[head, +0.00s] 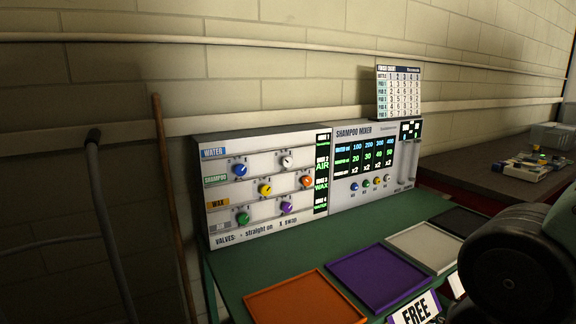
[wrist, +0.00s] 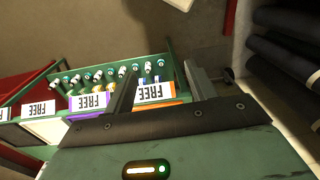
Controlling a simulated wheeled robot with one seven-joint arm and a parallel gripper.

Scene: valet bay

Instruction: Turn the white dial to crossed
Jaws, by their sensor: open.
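The white dial (head: 287,162) sits on the upper right of the left panel (head: 262,225), level with the blue dial (head: 240,170) in the WATER row. Its pointer is too small to read for certain. The panel's legend reads "VALVES: - straight up, X swap". Other dials there are yellow (head: 265,189), orange (head: 306,181), green (head: 242,218) and purple (head: 287,207). My gripper (wrist: 160,85) is open and empty in the wrist view, pointing toward the bench front with FREE signs, away from the panel. In the head view only my dark arm shows at the lower right.
The shampoo mixer (head: 375,165) stands right of the panel, with a chart (head: 398,92) behind it. Orange (head: 305,298), purple (head: 378,277) and white (head: 423,246) trays lie on the green bench. The wrist view shows several bottles (wrist: 122,72) in a green rack. A brown pole (head: 175,200) leans left.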

